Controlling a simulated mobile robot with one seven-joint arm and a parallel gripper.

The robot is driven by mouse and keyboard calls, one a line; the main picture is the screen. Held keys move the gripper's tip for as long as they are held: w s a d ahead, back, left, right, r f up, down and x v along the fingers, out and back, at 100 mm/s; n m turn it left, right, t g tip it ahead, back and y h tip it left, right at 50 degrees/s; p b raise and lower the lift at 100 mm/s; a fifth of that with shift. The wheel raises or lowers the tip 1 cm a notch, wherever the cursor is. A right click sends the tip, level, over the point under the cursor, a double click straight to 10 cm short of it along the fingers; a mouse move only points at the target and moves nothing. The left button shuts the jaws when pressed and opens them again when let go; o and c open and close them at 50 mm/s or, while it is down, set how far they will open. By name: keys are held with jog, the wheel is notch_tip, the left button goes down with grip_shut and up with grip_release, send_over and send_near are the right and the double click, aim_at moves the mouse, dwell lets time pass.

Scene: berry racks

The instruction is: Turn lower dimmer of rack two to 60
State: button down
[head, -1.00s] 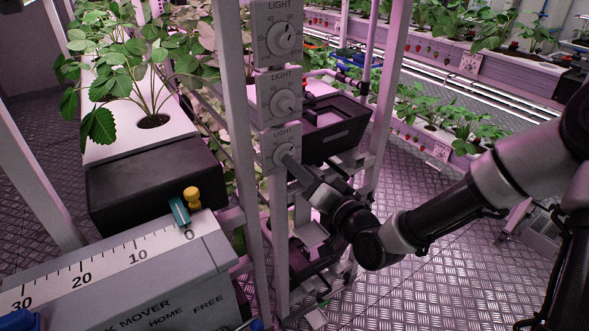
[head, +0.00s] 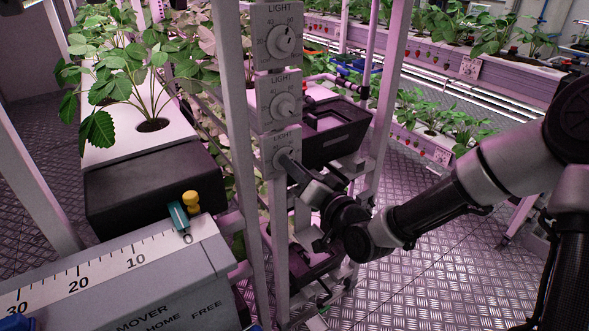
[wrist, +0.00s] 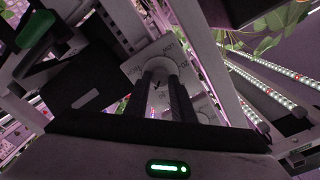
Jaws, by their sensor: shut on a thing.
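Three grey LIGHT dimmer boxes are stacked on a rack post. The top dimmer (head: 281,41) and the middle dimmer (head: 284,106) have free round knobs with dial marks. My gripper (head: 286,160) is at the lowest dimmer (head: 271,146), with its fingers closed around that dimmer's knob. In the wrist view my two fingers (wrist: 166,84) reach up to the round knob (wrist: 176,66) over its dial plate. The knob's pointer is hidden by my gripper, so I cannot read its setting.
A grey box with a scale (head: 130,265), a teal pointer (head: 178,217) and a yellow knob (head: 191,202) stands at front left. A black tray (head: 335,128) sits right of the dimmers. Plants in a white trough (head: 100,150) stand left.

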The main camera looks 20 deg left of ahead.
jog(key=n+b, duration=0.2)
jog(key=shift+f+n, duration=0.35)
jog(key=shift+n, duration=0.05)
jog(key=c, duration=2.5)
grip_release()
jog(key=shift+n+b, duration=0.5)
jog(key=shift+b, duration=0.2)
jog(key=shift+c, duration=0.2)
jog(key=shift+r+n, duration=0.3)
jog(key=shift+n, duration=0.2)
grip_shut()
grip_release()
grip_shut()
jog(key=o, duration=1.1)
grip_release()
jog(key=shift+c, duration=0.2)
jog(key=shift+d, duration=0.1)
